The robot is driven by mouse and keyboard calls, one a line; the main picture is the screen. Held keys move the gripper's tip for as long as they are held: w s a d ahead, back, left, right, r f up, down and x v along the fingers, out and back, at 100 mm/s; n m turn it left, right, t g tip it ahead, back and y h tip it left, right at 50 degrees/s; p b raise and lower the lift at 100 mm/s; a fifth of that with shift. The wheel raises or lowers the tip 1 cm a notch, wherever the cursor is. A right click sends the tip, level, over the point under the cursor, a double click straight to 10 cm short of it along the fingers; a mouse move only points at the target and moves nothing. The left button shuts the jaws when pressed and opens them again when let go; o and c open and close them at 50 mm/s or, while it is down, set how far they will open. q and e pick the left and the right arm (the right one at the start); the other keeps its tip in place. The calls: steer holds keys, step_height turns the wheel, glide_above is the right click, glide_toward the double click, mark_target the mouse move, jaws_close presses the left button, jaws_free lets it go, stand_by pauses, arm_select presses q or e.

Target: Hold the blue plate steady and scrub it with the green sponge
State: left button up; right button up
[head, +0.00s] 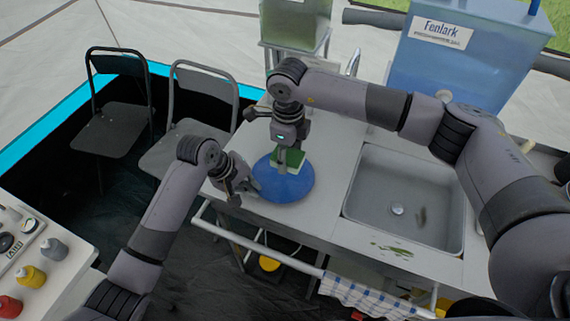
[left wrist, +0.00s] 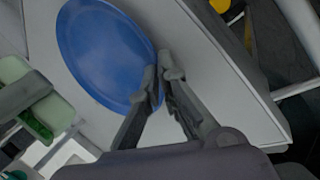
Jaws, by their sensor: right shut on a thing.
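The blue plate (head: 298,188) lies on the counter left of the sink. It also shows in the left wrist view (left wrist: 105,50). My left gripper (head: 248,187) is at the plate's left rim. In the left wrist view its fingertips (left wrist: 162,80) are close together with the rim between them. My right gripper (head: 285,150) points down over the plate, shut on the green sponge (head: 292,157). The sponge is over the plate's upper part; I cannot tell whether it touches. In the left wrist view the sponge (left wrist: 35,125) shows at the left edge, partly covered by a gripper finger.
The metal sink (head: 385,205) is to the right, with dark green scraps in it and on the counter's front edge. A checked towel (head: 365,297) hangs on the front rail (head: 260,250). A blue water tank (head: 450,55) and a green one (head: 295,25) stand behind.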

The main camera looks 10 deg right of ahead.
arm_select(q)
steer(key=o, duration=0.6)
steer(key=shift+f, duration=0.1)
steer(key=shift+d+v, duration=0.2)
steer(key=shift+v, duration=2.05)
steer(key=shift+d+v, duration=0.15)
steer(key=shift+v, duration=2.1)
steer(key=shift+w, duration=0.2)
